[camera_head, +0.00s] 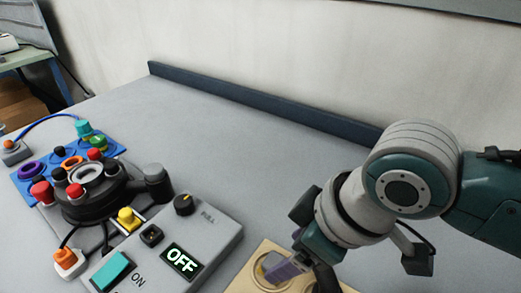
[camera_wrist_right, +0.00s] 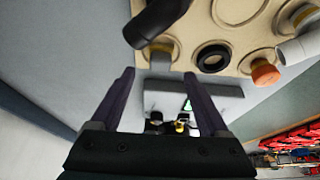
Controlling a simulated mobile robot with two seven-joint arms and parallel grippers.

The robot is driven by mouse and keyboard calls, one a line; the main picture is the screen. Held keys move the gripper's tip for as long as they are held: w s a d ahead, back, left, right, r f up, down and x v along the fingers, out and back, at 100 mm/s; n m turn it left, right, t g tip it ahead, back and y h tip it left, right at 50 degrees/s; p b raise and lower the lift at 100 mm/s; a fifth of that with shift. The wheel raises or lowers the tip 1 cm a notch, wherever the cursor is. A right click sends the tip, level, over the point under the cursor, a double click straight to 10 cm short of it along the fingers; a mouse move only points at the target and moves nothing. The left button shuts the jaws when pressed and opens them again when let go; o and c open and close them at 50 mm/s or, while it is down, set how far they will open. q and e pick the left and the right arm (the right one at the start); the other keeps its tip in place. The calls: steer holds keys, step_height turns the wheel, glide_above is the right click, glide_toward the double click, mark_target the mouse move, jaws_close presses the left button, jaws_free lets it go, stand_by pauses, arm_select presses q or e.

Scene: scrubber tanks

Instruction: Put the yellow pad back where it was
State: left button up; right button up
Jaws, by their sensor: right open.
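A small yellow piece (camera_head: 128,218) sits beside the black round machine, left of the grey control box in the head view. A small yellow spot (camera_wrist_right: 180,127) shows beyond my fingers in the right wrist view; I cannot tell if it is the same piece. My right gripper (camera_head: 305,274) is open over the tan board (camera_head: 247,283). Its two purple-grey fingers stand apart in the right wrist view (camera_wrist_right: 159,74), with nothing clearly between their tips. A dull yellowish round piece (camera_wrist_right: 160,58) shows on the board near them, partly hidden by a black part. My left gripper is out of view.
The grey control box (camera_head: 215,228) has a lit OFF display, a teal button and a black knob. The black round machine (camera_head: 88,190) and a blue tray (camera_head: 18,193) of coloured pieces stand left. A black ring (camera_wrist_right: 213,57) and an orange piece (camera_wrist_right: 265,72) are on the board. The table's back is clear.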

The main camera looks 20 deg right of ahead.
steer(key=p+v, duration=0.1)
steer(key=v, duration=0.5)
steer(key=s+d+r+m+h, duration=0.1)
steer(key=s+d+m, duration=0.1)
steer(key=s, duration=0.4)
steer(key=s+d+r+m+h, duration=0.1)
steer(key=s+d+m, duration=0.2)
steer(key=s, duration=0.3)
steer(key=shift+s+r+m+h, duration=0.3)
steer(key=shift+r, duration=0.05)
steer(key=shift+d, duration=0.1)
